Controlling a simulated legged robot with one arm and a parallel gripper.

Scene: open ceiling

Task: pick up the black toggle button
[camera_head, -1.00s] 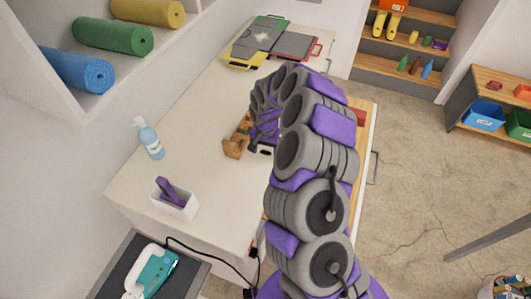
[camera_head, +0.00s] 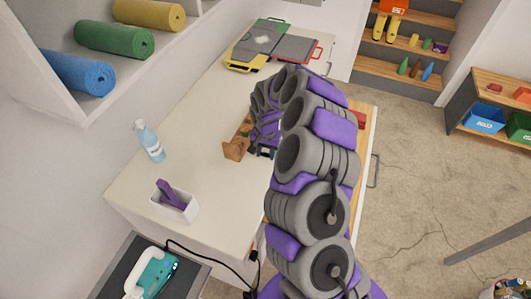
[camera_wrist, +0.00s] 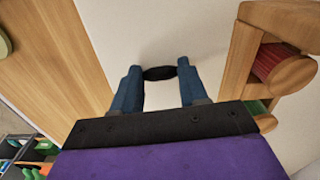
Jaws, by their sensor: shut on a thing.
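The black toggle button (camera_wrist: 160,73) is a small dark oval piece between my two blue fingertips in the wrist view. My gripper (camera_wrist: 159,76) is shut on it, with a finger at each end. The white tabletop lies behind the button; I cannot tell whether the button still touches it. In the head view, my gripper (camera_head: 265,152) is low over the white table, partly hidden by my arm, and the button cannot be made out there.
A wooden holder (camera_head: 234,149) with rods stands close beside my gripper; it also shows in the wrist view (camera_wrist: 240,62). A spray bottle (camera_head: 150,141) and a white box (camera_head: 174,203) stand further left. Folders (camera_head: 270,45) lie at the table's back.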

